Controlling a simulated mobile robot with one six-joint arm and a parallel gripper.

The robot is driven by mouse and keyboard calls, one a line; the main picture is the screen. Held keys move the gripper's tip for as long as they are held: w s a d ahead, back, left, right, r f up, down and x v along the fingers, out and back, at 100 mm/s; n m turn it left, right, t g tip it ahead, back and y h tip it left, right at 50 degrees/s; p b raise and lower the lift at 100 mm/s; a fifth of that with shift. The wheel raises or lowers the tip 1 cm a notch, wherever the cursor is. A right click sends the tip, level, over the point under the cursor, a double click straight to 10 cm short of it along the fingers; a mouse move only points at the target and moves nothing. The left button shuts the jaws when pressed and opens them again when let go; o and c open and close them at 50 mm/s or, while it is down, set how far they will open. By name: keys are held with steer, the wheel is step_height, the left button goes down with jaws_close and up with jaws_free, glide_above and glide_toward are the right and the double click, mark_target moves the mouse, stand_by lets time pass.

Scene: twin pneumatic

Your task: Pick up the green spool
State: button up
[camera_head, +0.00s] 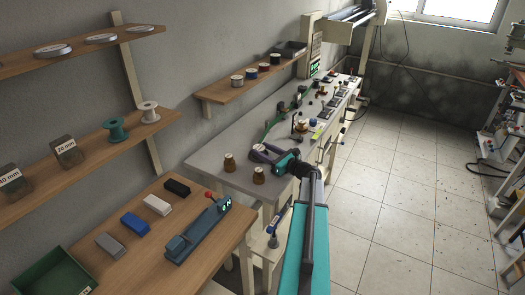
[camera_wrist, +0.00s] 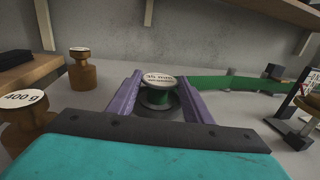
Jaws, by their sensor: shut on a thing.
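A separate teal-green spool (camera_head: 116,131) stands on the wooden wall shelf at the left.
Brass weights stand left of the gripper: one marked 400 g (camera_wrist: 28,122) and another behind it (camera_wrist: 82,72). A green strip (camera_wrist: 225,84) runs along the bench to the right. The wooden table (camera_head: 225,245) holds coloured blocks and a blue tool.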

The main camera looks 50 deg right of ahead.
steer(key=shift+r, duration=0.15)
steer(key=shift+r+b, duration=0.6)
steer(key=shift+r, duration=0.5)
steer(key=s+d+r+b, duration=0.1)
steer(key=s+d+b, duration=0.1)
steer(key=s, duration=0.5)
steer(key=s+d+r+b, duration=0.1)
steer(key=s+d+b, duration=0.1)
steer(key=s+d, duration=0.3)
steer(key=shift+s+r, duration=0.3)
steer(key=shift+s, duration=0.9)
